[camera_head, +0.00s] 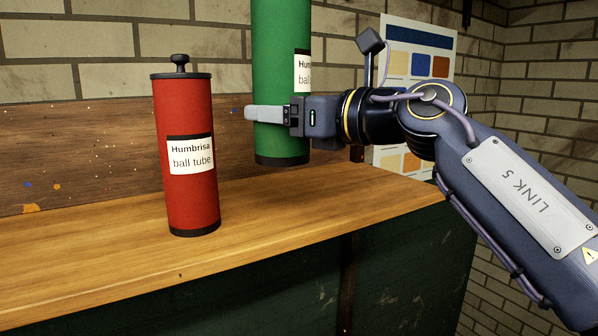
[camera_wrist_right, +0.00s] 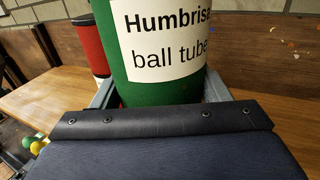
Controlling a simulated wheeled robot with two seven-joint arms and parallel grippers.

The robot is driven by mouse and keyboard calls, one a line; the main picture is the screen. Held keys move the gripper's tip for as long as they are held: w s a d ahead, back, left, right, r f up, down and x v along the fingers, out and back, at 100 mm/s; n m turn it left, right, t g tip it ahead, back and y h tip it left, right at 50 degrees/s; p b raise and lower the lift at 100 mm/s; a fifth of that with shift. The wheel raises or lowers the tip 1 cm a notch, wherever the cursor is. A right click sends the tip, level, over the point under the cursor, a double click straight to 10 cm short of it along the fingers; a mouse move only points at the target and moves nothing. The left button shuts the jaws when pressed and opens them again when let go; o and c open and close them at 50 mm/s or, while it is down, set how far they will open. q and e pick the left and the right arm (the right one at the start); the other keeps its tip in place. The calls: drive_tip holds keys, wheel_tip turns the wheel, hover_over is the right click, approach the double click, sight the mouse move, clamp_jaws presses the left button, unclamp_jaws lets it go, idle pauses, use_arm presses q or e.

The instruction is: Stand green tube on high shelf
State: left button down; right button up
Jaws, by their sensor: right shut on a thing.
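The green tube (camera_head: 276,80) is upright with a dark band at its base and a white label. Its top is cut off by the picture edge. My right gripper (camera_head: 270,115) is shut on its lower part, and the tube appears to be held above the wooden surface (camera_head: 330,205). In the right wrist view the green tube (camera_wrist_right: 165,75) stands between the two fingers (camera_wrist_right: 160,95), its label facing the camera. My left gripper is not in view. I cannot tell whether this wooden surface is the high shelf.
A red tube (camera_head: 187,160) with a black knobbed lid stands upright left of the green tube; it also shows in the right wrist view (camera_wrist_right: 91,45). A wooden board and brick wall (camera_head: 110,45) rise behind. A colour chart (camera_head: 418,60) hangs behind my right arm.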

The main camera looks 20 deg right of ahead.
drive_tip(key=shift+w+d+f+b, duration=0.4)
drive_tip(key=shift+w+d+f, duration=0.65)
drive_tip(key=shift+f, duration=0.7)
drive_tip(key=shift+w+d+f+b, duration=0.4)
drive_tip(key=shift+w+d+f, duration=0.45)
drive_tip(key=shift+d+f, duration=0.7)
drive_tip(key=shift+w+d+f+b, duration=0.4)
drive_tip(key=shift+w+d+f, duration=0.55)
drive_tip(key=shift+f, duration=1.05)
drive_tip(key=shift+f, duration=0.15)
drive_tip(key=o, duration=1.4)
drive_tip(key=shift+f, duration=0.1)
